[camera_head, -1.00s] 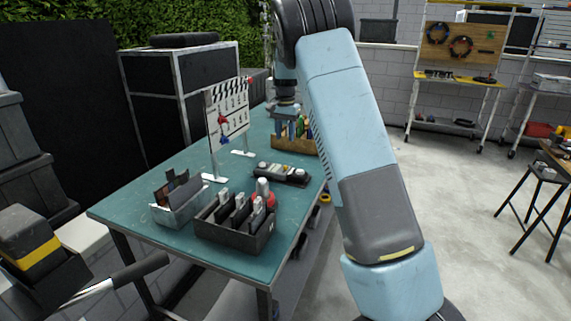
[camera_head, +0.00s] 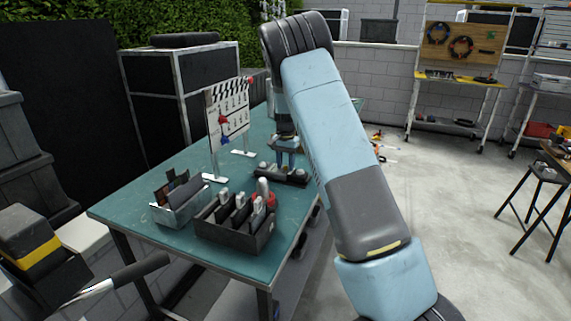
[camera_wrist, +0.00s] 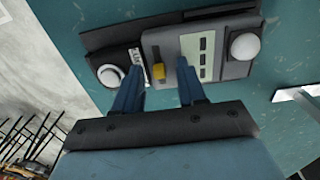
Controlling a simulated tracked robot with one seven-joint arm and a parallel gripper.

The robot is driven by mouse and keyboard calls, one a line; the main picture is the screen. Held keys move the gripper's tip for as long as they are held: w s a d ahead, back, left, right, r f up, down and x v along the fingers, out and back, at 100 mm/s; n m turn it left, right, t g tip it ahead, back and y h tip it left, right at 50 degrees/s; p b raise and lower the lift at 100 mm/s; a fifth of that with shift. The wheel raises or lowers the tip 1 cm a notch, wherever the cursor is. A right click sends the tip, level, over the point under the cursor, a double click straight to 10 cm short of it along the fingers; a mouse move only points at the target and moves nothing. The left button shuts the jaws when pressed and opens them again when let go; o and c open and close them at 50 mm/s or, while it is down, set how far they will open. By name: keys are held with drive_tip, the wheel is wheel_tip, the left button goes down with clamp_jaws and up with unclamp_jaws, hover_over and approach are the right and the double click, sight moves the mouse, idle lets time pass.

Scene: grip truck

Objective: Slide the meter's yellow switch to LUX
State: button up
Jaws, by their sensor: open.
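The meter (camera_head: 281,176) lies on the teal table and is largely hidden by my gripper in the head view. In the wrist view the dark meter (camera_wrist: 222,22) shows a pale panel with dark marks, a white dome at the right and a round white part at the left. Its yellow switch (camera_wrist: 158,72) is a small block on the grey face, beside a label at its left that I cannot read fully. My gripper (camera_wrist: 157,75) is open, with one blue finger on each side of the yellow switch. I cannot tell whether either finger touches it.
The wrist view shows a white stand foot (camera_wrist: 297,93) at the right.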

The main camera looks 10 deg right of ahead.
clamp_jaws()
idle(0.3)
idle(0.4)
